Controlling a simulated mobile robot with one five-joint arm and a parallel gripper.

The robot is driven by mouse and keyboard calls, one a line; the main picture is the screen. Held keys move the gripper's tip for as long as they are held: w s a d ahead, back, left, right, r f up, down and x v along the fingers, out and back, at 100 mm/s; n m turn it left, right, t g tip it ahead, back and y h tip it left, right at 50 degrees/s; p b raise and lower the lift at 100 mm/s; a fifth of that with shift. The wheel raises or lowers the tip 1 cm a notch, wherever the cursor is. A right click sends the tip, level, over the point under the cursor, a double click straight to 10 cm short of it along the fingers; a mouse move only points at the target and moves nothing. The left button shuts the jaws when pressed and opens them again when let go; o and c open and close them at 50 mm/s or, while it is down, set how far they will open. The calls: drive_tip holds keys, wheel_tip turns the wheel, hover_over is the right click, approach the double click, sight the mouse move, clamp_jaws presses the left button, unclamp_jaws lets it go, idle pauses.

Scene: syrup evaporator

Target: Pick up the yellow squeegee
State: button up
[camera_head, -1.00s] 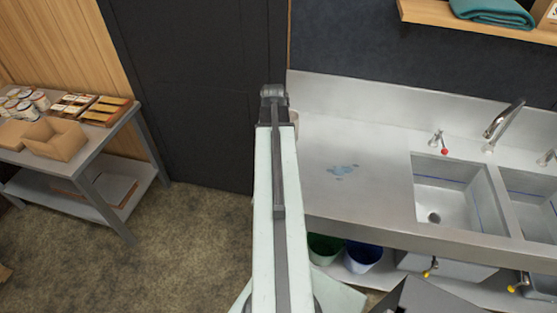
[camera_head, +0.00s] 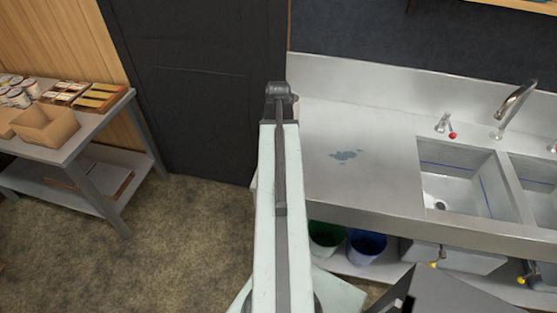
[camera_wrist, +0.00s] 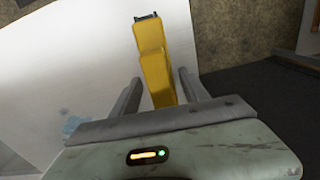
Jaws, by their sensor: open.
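The yellow squeegee (camera_wrist: 154,65) shows in the wrist view as a long yellow piece with a dark end at the top. It lies over the pale counter top, and its near end reaches between the fingers of my gripper (camera_wrist: 159,76). The fingers are open, one on each side of it, and a gap shows on both sides. I cannot tell how far it is below the fingertips. In the head view the squeegee does not show, and my arm covers part of the counter.
The steel counter (camera_head: 365,180) has a blue wet patch (camera_head: 345,155) and sinks (camera_head: 465,180) at the right. A green bucket (camera_head: 325,236) and a blue bucket (camera_head: 366,244) stand below. A table (camera_head: 75,145) with boxes and jars is at the left. Floor between is clear.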

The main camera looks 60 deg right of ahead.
clamp_jaws()
wheel_tip(320, 180, up, 10)
drive_tip(key=p, duration=1)
drive_tip(key=shift+r+p, duration=0.2)
drive_tip(key=shift+p, duration=0.15)
drive_tip(key=shift+f, duration=0.15)
